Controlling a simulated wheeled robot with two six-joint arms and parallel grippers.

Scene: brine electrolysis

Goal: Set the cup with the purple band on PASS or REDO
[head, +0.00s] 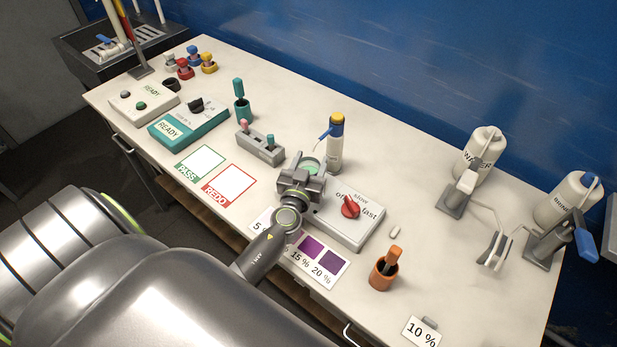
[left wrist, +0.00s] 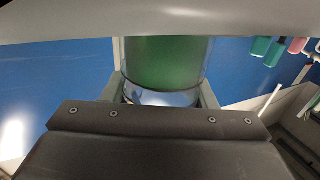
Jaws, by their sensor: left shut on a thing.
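My left gripper (head: 303,178) is shut on a clear cup (head: 312,162), above the back left part of the stirrer with the red knob. In the left wrist view the cup (left wrist: 165,62) shows green inside, between the two fingers. No purple band shows; the gripper hides part of the cup. The PASS card (head: 200,162), white with a green edge, lies bare on the table, left of the gripper. The REDO card (head: 230,185), white with a red edge, lies bare beside it, nearer the gripper. My right gripper is not in view.
The stirrer box (head: 345,232) is below the gripper. A grey rack (head: 259,148) stands between the gripper and the cards' far side. A bottle with a blue and yellow top (head: 335,150) stands behind. A colour chart (head: 319,256) and an orange pot (head: 383,276) are nearer.

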